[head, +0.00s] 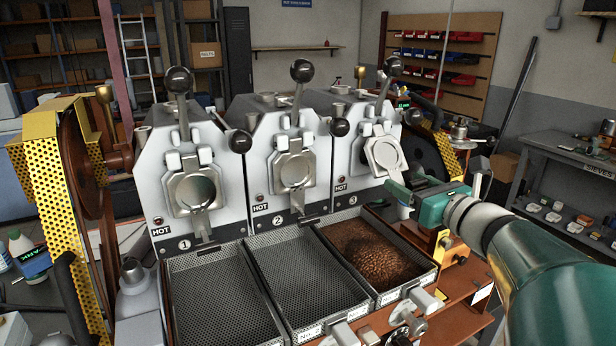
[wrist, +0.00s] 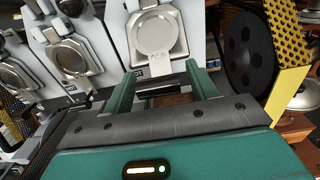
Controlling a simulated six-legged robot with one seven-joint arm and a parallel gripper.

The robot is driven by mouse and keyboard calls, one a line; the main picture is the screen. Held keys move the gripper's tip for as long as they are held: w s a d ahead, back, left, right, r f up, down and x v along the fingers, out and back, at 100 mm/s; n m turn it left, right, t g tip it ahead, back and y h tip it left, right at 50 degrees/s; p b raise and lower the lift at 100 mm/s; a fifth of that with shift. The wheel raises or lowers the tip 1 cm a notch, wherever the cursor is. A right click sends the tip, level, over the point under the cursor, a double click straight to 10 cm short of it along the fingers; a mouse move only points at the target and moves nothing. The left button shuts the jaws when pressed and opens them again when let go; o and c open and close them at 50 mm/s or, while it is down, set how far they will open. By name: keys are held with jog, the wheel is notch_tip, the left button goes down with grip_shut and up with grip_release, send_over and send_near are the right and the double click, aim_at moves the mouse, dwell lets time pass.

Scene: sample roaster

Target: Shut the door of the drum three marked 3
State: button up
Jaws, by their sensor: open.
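The drum three door (head: 384,154) is a pale round disc on a squarish plate, on the front of the rightmost roaster body, above the "3" mark. It looks tilted and standing out from the front, unlike the doors of drums one (head: 195,190) and two (head: 292,170). How wide its gap is, I cannot tell. My gripper (head: 402,191) is just below and right of it, close to its lower tab. In the wrist view, the door (wrist: 156,36) is ahead of my open gripper (wrist: 163,80), its tab hanging towards the space between the fingers. Contact is unclear.
Brown beans lie in the cooling tray (head: 433,262) under drum three. Two empty mesh trays (head: 220,300) are to its left. Ball-ended levers (head: 302,70) stick up from the drums. A yellow perforated guard and dark wheel (wrist: 243,45) stand right of drum three.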

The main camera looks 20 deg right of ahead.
jog(key=shift+s, duration=0.15)
grip_shut()
jog(key=shift+f, duration=0.1)
